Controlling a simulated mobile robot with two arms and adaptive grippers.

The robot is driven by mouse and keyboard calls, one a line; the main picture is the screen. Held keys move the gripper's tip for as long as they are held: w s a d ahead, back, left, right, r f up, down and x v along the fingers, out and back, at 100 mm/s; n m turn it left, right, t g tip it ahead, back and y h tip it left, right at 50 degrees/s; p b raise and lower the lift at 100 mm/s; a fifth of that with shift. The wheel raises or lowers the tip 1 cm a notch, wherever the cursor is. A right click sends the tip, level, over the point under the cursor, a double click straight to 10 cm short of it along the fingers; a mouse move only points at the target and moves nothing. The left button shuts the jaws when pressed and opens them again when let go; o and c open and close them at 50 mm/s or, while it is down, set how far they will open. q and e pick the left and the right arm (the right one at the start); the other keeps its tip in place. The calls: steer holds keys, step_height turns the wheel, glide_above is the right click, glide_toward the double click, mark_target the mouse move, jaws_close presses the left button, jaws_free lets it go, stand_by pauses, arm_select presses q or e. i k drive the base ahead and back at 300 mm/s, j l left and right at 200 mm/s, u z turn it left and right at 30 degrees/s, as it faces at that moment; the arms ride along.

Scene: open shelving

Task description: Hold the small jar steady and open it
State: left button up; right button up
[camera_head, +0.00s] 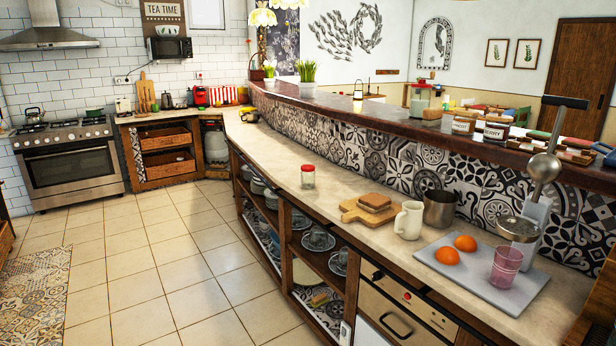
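A small clear glass jar (308,178) with a red lid (308,168) stands upright on the light stone counter (272,156), near its front edge. The lid sits on top of the jar. The jar looks empty, but it is small in view. Neither of my grippers shows in the head view, and nothing touches the jar.
Right of the jar are a wooden board (350,213) with bread (374,202), a cream pitcher (409,221), a metal pot (439,209) and a tray (513,292) with oranges, a pink glass and a juicer. Open shelves (318,262) lie below. The tiled floor (190,262) is clear.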

mark_target(307, 180)
steer(key=i+j+z, duration=0.15)
steer(key=i+j, duration=0.25)
steer(key=i, duration=0.2)
steer(key=i+j+z, duration=0.15)
steer(key=i+j, duration=0.35)
steer(key=i, duration=0.1)
